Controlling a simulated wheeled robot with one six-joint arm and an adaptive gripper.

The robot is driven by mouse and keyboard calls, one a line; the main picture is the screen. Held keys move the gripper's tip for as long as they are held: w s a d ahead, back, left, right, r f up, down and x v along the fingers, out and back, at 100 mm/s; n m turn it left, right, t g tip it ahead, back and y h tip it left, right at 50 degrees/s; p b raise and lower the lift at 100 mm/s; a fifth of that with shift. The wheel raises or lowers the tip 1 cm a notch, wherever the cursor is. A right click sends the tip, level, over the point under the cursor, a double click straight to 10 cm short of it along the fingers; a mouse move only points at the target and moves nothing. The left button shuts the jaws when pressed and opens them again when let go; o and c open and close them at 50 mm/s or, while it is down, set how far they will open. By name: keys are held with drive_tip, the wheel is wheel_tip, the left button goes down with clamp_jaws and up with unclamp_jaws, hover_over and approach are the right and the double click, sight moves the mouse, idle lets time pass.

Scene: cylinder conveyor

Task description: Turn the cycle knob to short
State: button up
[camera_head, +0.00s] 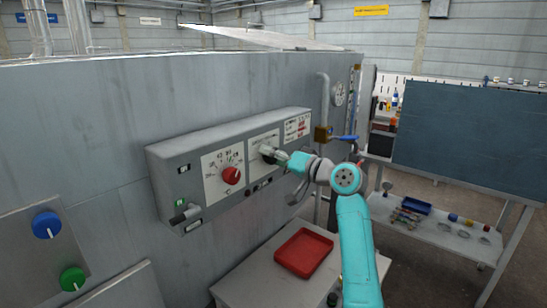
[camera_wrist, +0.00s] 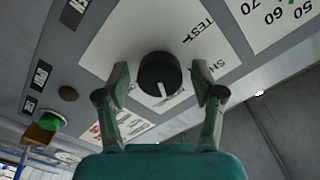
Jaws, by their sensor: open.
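The cycle knob (camera_wrist: 159,76) is black and round with a white pointer line, on a white label plate (camera_wrist: 118,42) in the wrist view. The pointer aims toward the bottom of that picture, at print partly hidden by the knob and my gripper. "TEST" reads above right of the knob. A word starting "SH" is partly covered by the right finger. My gripper (camera_head: 275,155) is at the control box (camera_head: 171,155) in the head view and mostly hides the knob there. Its fingers are open, one on each side of the knob; I cannot tell whether they touch it.
A red knob (camera_head: 231,175) on a numbered dial sits left of my gripper on the same box. A black-handled lever (camera_head: 184,213) sticks out below it. A pipe with a blue valve handle (camera_head: 343,137) is at the right. A red tray (camera_head: 304,252) lies on a table below.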

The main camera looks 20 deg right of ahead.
drive_tip(key=c, duration=1.2)
drive_tip(key=shift+o, duration=0.2)
drive_tip(key=shift+n, duration=0.3)
drive_tip(key=n, duration=1.1)
drive_tip(key=shift+a, duration=0.15)
drive_tip(key=o, duration=1.2)
drive_tip(key=shift+c, duration=0.2)
